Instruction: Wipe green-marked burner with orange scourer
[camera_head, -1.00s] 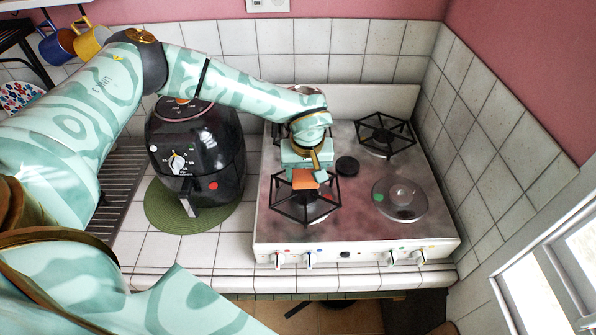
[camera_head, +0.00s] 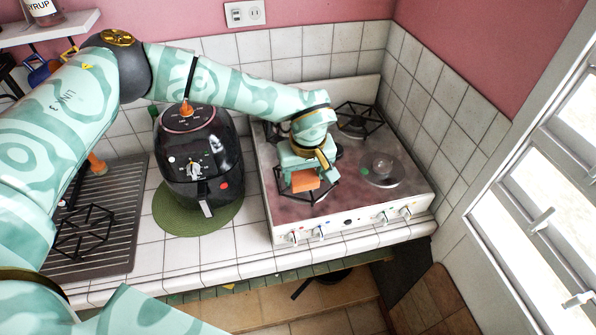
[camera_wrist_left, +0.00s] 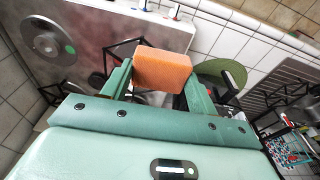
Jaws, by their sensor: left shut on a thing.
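My left gripper (camera_head: 308,172) is shut on the orange scourer (camera_head: 304,181), a small orange block. In the left wrist view the scourer (camera_wrist_left: 163,70) sits between the two fingers. The gripper holds it over the front left of the stove, near the black pan support there. The green-marked burner (camera_head: 382,166) is a round grey plate at the stove's front right, with a green dot (camera_head: 364,171) and no pan support on it. It lies right of the gripper, apart from the scourer. It also shows in the left wrist view (camera_wrist_left: 46,36). My right gripper is not in view.
The stove (camera_head: 400,196) has knobs along its front and another pan support (camera_head: 362,117) at the back right. A black air fryer (camera_head: 200,160) stands on a green mat (camera_head: 180,222) to the left. A loose pan support (camera_head: 85,232) lies on the ribbed drainer. Tiled walls close off the back and right.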

